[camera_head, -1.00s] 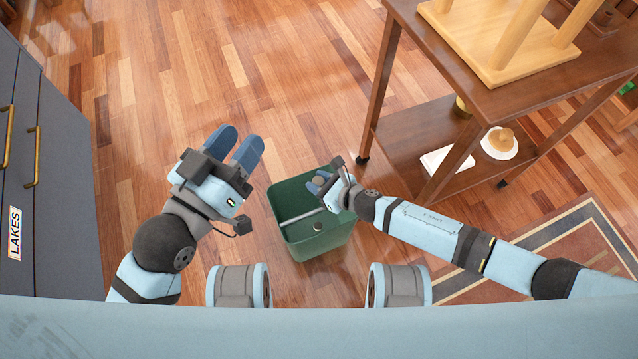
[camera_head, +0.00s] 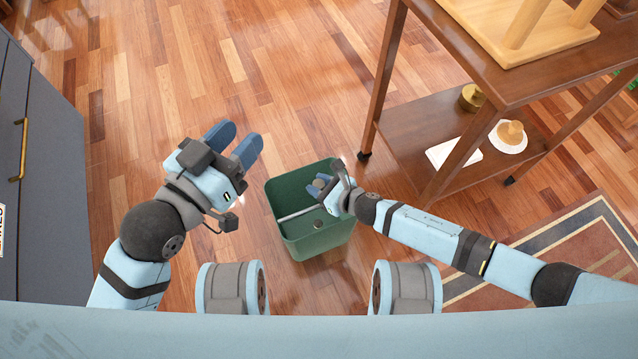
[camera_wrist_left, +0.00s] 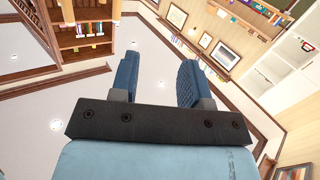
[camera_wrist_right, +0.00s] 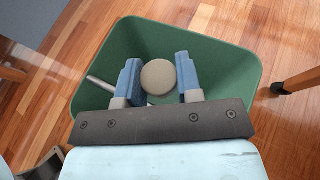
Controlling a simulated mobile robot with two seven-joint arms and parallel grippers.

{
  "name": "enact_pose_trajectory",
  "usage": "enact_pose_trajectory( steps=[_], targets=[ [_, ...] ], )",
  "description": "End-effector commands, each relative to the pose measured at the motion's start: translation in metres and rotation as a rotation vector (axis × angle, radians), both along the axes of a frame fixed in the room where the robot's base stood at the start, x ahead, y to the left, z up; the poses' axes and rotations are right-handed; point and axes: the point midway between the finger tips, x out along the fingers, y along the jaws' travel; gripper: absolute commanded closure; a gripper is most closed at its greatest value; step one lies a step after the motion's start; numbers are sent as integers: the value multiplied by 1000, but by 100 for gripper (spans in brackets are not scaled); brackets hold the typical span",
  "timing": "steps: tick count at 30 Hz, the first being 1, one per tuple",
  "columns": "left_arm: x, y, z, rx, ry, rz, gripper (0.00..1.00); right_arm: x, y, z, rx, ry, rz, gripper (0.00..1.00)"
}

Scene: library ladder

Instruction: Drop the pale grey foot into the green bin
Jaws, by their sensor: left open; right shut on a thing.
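The pale grey foot (camera_wrist_right: 159,77) is a small round piece between the blue fingers of my right gripper (camera_wrist_right: 160,80), which is shut on it. In the head view the foot (camera_head: 319,183) shows at the fingertips of the right gripper (camera_head: 325,187). The green bin (camera_head: 318,243) stands on the floor in front of me, and the right gripper is over its opening. The bin also fills much of the right wrist view (camera_wrist_right: 235,75). My left gripper (camera_head: 236,143) is open and empty, up and to the left of the bin.
A pale rod (camera_head: 297,214) and a dark round spot show inside the bin. A brown wooden cart (camera_head: 425,140) stands at right, with a brass pot (camera_head: 471,97) and white items on its lower shelf. A grey cabinet (camera_head: 50,150) is at left. Wooden floor between is open.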

Motion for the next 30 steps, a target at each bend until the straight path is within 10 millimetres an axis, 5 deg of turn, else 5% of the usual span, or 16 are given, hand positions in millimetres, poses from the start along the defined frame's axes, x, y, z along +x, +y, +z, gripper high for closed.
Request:
enact_pose_trajectory(
  steps=[1,5,17,30],
  targets=[
    [0,0,0,0,0,0,57,0,0,0,0,0,0,63],
    [0,0,0,0,0,0,57,0,0,0,0,0,0,38],
    [-1,-1,6,-8,12,-4,57,-7,-9,6,0,2,-1,38],
    [-10,-5,27,-112,43,24,57,-60,-78,42,-1,3,-1,38]
  ],
)
